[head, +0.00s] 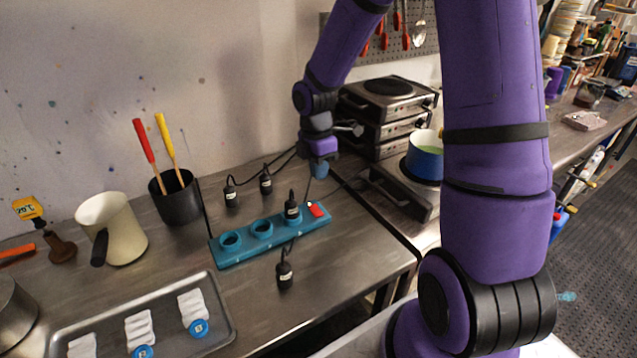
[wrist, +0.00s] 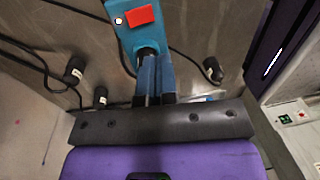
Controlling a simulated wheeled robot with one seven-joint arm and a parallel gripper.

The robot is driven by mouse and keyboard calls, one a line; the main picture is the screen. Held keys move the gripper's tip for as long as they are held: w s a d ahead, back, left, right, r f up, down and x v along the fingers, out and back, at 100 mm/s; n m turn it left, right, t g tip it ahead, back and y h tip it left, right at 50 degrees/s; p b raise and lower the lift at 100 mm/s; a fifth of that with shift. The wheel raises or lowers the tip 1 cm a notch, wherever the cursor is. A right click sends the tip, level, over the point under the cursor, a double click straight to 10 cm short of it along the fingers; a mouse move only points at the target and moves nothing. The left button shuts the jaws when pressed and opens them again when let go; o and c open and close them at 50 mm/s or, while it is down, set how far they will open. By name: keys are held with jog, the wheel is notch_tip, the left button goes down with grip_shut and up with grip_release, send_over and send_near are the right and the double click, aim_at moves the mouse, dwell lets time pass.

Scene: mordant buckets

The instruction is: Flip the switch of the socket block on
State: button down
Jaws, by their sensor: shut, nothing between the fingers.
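The teal socket block (head: 270,238) lies on the metal worktop, with a black plug (head: 292,208) standing in its socket nearest the red switch (head: 316,210). The switch is at the block's right end. In the wrist view the block (wrist: 127,40) enters from the top, with the switch (wrist: 140,15) beside a small white dot. My gripper (head: 319,172) is above and behind the block's right end, apart from the switch. Its blue fingers (wrist: 155,62) are shut and empty, and overlap the plug's place in the wrist view. I cannot tell which way the switch is tilted.
Stacked hotplates (head: 385,110) and a blue pot (head: 424,162) stand to the right. A black cup (head: 180,203) and a tray (head: 225,315) are to the left.

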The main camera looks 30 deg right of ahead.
jog(key=shift+s+r, duration=0.15)
jog(key=shift+r, duration=1)
jog(key=s+a+r+m+t+h, duration=0.15)
jog(key=s+r+m, duration=0.25)
jog(key=r, duration=0.4)
jog(key=s+r+m+t, duration=0.2)
jog(key=s+r+m, duration=0.25)
jog(key=r, duration=0.25)
jog(key=s+a+r+m+t, duration=0.1)
jog(key=s+r+m, duration=0.3)
jog(key=s, duration=0.3)
jog(key=s+a+r+m+t+y, duration=0.1)
jog(key=s+r+m+t, duration=0.1)
jog(key=s+r+m, duration=0.2)
jog(key=s+m, duration=0.1)
jog(key=s, duration=0.2)
jog(key=shift+s+r, duration=0.3)
jog(key=shift+s, duration=0.05)
jog(key=shift+d+m+y, duration=0.1)
jog(key=shift+m+y, duration=0.15)
